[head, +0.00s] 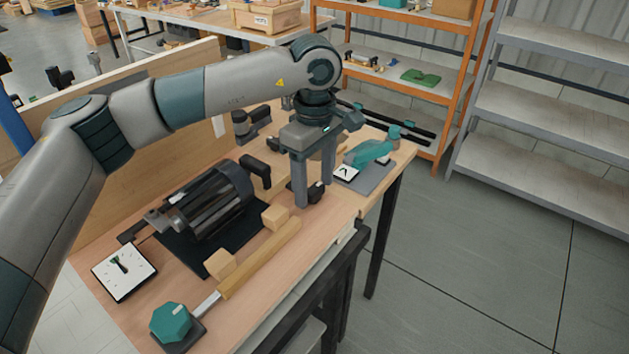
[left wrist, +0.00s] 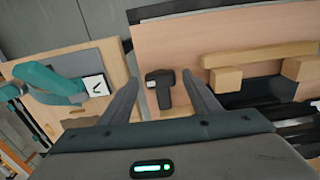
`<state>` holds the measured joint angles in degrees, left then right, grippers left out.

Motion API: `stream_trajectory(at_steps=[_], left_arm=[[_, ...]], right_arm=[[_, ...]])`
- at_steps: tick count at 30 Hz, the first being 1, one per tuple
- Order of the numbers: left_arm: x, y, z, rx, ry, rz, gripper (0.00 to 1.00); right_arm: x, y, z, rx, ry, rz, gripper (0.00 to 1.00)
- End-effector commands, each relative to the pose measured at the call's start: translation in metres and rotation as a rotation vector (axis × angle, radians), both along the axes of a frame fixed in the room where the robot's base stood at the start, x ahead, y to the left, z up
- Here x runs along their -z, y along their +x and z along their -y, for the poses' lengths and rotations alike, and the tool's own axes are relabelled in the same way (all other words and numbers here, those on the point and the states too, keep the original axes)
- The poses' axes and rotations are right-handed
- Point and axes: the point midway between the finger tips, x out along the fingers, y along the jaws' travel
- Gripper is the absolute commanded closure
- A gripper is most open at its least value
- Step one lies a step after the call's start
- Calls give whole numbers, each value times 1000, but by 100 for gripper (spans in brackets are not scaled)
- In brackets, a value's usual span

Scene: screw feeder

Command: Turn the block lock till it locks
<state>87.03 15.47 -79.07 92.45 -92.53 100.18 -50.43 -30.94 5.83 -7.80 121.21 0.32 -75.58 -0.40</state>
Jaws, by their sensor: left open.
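A small black T-shaped handle (left wrist: 161,90), which I take to be the block lock, stands on the wooden tabletop. It has a pale patch at one end. In the head view the black handle (head: 317,192) shows partly, behind and between my fingers. My left gripper (head: 314,193) points down over it, with its jaws open. In the left wrist view the two fingers of my left gripper (left wrist: 160,79) lie on either side of the handle, with gaps on both sides. I cannot tell whether the lock is engaged. My right gripper is not in view.
A dark drum machine (head: 213,204) stands on a black mat left of my gripper. Two wooden blocks (head: 275,218) and a wooden bar (head: 262,259) lie near the front edge. A teal clamp (head: 369,152) stands at the right, a teal knob (head: 171,322) at the front.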

Motion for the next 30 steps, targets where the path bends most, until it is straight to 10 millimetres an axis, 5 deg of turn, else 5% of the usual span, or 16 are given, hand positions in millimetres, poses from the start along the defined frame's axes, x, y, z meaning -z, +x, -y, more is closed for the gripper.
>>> stream_trajectory(at_steps=[11, 30], left_arm=[[-21, 0, 0, -1, 0, 1, 44], [-142, 0, 0, -1, 0, 2, 44]], right_arm=[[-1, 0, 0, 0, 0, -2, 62], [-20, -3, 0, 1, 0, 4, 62]])
